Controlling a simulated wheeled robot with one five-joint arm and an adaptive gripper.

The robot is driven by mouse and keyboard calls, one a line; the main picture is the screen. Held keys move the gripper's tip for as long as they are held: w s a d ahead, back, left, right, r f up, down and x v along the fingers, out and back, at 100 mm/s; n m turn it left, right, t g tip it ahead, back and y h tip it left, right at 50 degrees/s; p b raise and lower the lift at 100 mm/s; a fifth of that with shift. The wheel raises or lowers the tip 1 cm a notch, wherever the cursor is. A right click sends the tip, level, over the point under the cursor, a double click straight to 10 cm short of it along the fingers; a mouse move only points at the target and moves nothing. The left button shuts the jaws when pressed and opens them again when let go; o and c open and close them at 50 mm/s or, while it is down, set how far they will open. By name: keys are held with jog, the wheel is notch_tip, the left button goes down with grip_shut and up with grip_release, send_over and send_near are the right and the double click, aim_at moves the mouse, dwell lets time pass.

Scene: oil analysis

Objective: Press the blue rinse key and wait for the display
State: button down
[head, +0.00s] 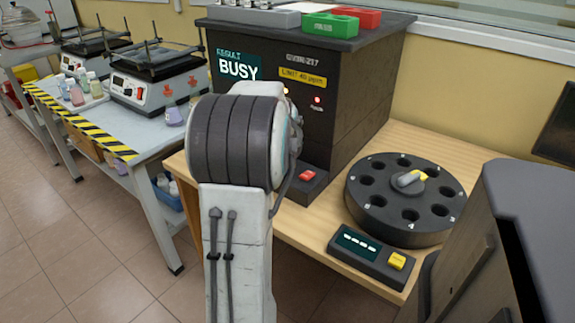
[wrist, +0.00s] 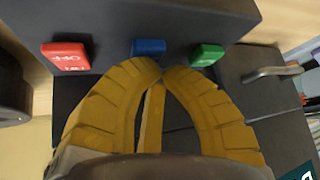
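The blue key (wrist: 148,47) sits between a red key (wrist: 66,56) and a green key (wrist: 206,54) on a dark ledge in the wrist view. My gripper (wrist: 160,70) has yellow fingers whose tips come together right beside the blue key, with nothing seen between them. I cannot tell whether they touch the key. In the head view my arm hides the gripper and the blue key; only the red key (head: 308,175) shows. The display (head: 238,68) on the dark analyser (head: 345,110) reads "RESULT BUSY".
A round black carousel (head: 405,235) with numbered holes and a small control box (head: 358,258) with a yellow button (head: 397,261) stand on the wooden bench to the right. Green (head: 331,25) and red (head: 358,17) racks sit on the analyser. A side bench (head: 75,115) with hotplates stands left.

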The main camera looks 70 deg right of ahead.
jog(key=shift+r+p, duration=0.55)
jog(key=shift+r, duration=0.3)
jog(key=shift+r, duration=0.1)
jog(key=shift+r+p, duration=1.95)
jog(key=shift+r, duration=0.45)
